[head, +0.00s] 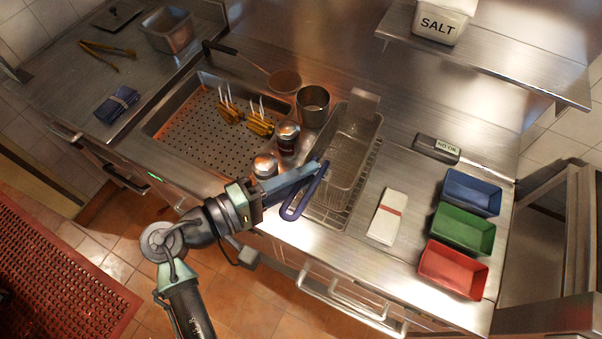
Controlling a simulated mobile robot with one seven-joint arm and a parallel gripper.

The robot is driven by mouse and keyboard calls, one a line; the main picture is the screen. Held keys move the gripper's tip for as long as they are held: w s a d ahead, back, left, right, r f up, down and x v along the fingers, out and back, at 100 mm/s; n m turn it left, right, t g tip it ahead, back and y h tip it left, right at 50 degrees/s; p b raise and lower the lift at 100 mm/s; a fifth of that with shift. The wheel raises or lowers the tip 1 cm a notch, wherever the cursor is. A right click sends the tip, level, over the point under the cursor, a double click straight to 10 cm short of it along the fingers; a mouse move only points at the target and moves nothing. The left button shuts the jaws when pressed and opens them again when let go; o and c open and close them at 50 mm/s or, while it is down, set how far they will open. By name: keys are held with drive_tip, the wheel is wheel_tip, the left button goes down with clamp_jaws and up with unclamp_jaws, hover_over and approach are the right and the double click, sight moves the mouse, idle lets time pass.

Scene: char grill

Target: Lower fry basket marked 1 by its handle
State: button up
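A wire fry basket (352,150) sits in the counter at the centre right, beside a metal pot. No number mark on it is readable from here. Its dark blue loop handle (295,209) points down and left toward the counter's front edge. My gripper (314,171) reaches in from the left and overlaps the handle near the basket's front end. The fingers lie almost in line with the view, so their gap and any contact with the handle cannot be made out.
Shakers (288,137) and a metal pot (313,106) stand just left of the basket. A folded white cloth (387,216) and blue, green and red trays (453,270) lie to the right. A shelf (490,52) overhangs the back right.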

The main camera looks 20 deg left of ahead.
drive_tip(key=shift+o, duration=1.4)
drive_tip(key=shift+f, duration=0.1)
drive_tip(key=b+v, duration=0.4)
drive_tip(key=v, duration=0.9)
